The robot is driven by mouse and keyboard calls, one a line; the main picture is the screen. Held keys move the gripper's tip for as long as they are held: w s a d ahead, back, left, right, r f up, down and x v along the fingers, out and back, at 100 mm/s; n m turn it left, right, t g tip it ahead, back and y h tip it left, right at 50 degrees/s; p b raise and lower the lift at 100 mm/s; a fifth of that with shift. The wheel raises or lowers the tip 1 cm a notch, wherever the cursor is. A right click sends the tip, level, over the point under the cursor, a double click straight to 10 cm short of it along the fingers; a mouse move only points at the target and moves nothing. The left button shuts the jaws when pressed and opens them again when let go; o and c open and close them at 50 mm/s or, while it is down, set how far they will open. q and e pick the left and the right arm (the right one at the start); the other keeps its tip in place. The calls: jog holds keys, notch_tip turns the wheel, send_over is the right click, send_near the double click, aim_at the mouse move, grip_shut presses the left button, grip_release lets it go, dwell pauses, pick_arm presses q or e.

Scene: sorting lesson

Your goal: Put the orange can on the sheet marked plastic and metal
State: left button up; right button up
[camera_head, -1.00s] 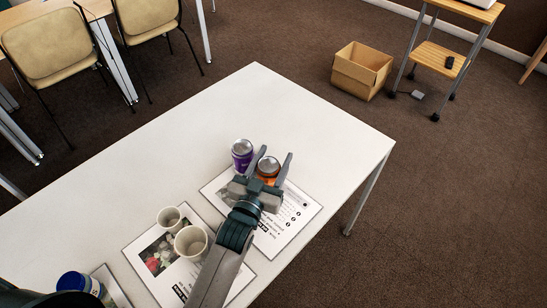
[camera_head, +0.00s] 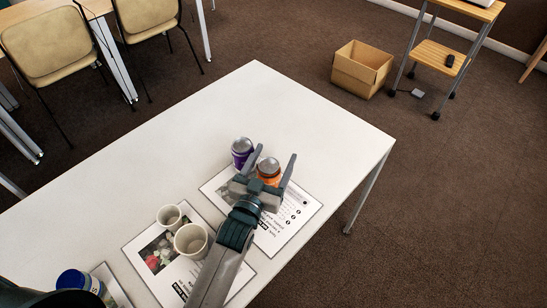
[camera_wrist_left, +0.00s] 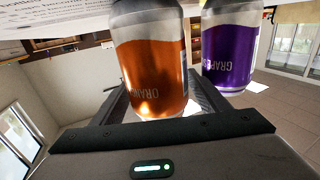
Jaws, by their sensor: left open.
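The orange can (camera_head: 269,177) is upright between the spread fingers of my left gripper (camera_head: 276,153). My left gripper is open around the orange can. The can's foot is hidden, so contact with the sheet cannot be told.
Two pale cups, a small one (camera_head: 170,218) and a larger one (camera_head: 190,242), stand on the middle sheet (camera_head: 143,250). A blue-lidded container (camera_head: 75,282) is at the lower left. The white table (camera_head: 250,100) is clear beyond the cans.

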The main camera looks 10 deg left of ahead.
aim_at(264, 175)
pick_arm(q)
jog(key=shift+r, duration=0.35)
jog(key=s, duration=0.3)
jog(key=shift+s+a, duration=0.1)
jog(key=shift+a, duration=0.25)
jog(key=s, duration=0.3)
jog(key=s+a+b, duration=0.1)
jog(key=s, duration=0.2)
jog(key=shift+s+a, duration=0.15)
jog(key=shift+s, duration=0.25)
jog(key=shift+s+a+r, duration=0.1)
jog(key=shift+s+a, duration=0.05)
jog(key=shift+s, duration=0.55)
jog(key=shift+s+r, duration=0.1)
jog(key=shift+s, duration=0.05)
pick_arm(e)
jog(key=shift+w+a+r, duration=0.1)
jog(key=shift+w+r, duration=0.05)
jog(key=shift+w, duration=0.45)
jog(key=shift+w, duration=0.1)
jog(key=shift+w+r, duration=0.2)
jog(key=shift+w, duration=0.45)
